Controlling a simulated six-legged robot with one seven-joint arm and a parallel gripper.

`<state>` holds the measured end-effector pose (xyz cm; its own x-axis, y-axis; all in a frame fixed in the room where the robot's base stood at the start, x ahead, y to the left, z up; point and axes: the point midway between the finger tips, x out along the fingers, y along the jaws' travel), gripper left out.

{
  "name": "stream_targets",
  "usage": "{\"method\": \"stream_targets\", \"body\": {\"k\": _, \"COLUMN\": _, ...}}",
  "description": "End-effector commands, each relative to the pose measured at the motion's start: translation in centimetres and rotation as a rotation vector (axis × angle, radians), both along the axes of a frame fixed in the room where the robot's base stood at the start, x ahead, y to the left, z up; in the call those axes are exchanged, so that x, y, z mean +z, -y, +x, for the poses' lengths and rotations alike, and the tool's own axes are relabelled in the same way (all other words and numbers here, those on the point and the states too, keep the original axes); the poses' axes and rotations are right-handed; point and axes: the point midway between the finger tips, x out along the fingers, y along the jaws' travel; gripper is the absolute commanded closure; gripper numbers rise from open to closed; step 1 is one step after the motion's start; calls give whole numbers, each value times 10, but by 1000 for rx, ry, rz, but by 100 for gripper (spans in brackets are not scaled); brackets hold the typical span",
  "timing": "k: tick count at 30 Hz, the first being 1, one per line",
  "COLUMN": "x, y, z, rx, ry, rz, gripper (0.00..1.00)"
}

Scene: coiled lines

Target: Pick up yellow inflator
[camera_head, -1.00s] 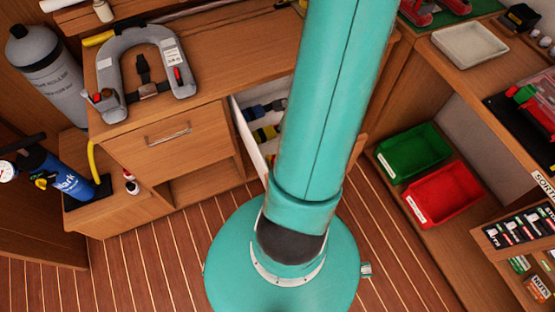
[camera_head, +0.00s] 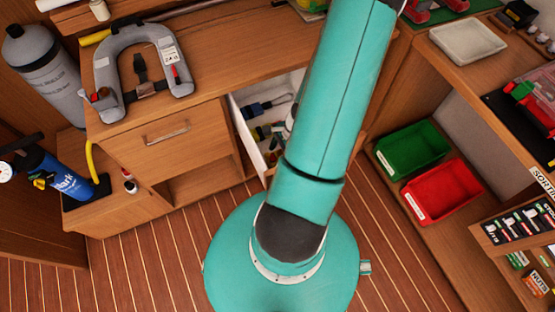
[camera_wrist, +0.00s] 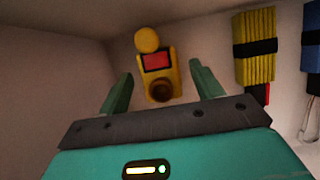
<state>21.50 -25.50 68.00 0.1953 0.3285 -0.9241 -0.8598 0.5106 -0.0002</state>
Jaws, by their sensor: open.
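The yellow inflator (camera_wrist: 173,78) shows in the wrist view, inside a pale-walled space. It has a yellow body, a round yellow end at the top, a red panel and a dark round part at the bottom. My gripper (camera_wrist: 160,71) is open and empty. Its two green fingers stand left and right of the inflator, which shows in the gap beyond them with no clear contact. In the head view my arm covers the gripper, and I cannot make out the inflator for certain in the open drawer (camera_head: 236,122).
Right of the inflator are a yellow coiled line (camera_wrist: 256,60) with a black strap and a blue coil (camera_wrist: 311,50). The pale drawer wall (camera_wrist: 60,75) is on the left. A grey horseshoe-shaped item (camera_head: 108,72) lies on the counter; green (camera_head: 412,150) and red (camera_head: 442,190) trays sit at right.

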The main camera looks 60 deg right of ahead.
Motion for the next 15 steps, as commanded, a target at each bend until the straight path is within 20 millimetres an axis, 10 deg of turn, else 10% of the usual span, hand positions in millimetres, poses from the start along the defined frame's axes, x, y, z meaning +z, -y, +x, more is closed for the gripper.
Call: {"method": "stream_targets", "body": {"k": 15, "x": -32, "y": -11, "z": 7, "rx": 0, "ry": 0, "rz": 0, "gripper": 35}}
